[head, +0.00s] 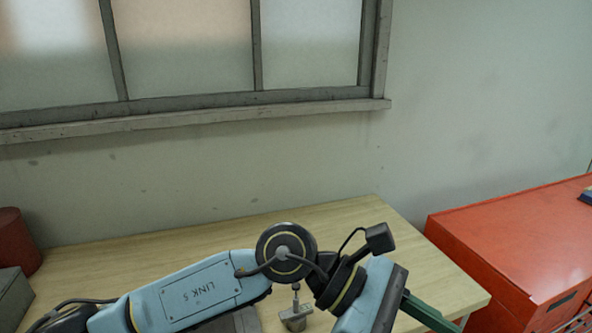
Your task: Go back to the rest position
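My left arm (200,293) comes in from the left and reaches across the front of the wooden table (150,248). Its wrist (368,297) bends down at the lower middle right, and the picture's bottom edge cuts it off. A dark green bar (428,312) sticks out beside the wrist; I cannot tell whether it is a gripper finger. The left fingertips are not clearly seen. A small grey metal part (296,316) with a thin upright stem shows under the arm, partly hidden; it may belong to the valve. My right gripper is out of view.
A red cabinet (505,240) stands right of the table. A dark red cylinder (18,240) and a grey box (14,295) are at the far left. A wall with a window (185,50) and sill is behind. The back of the table is clear.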

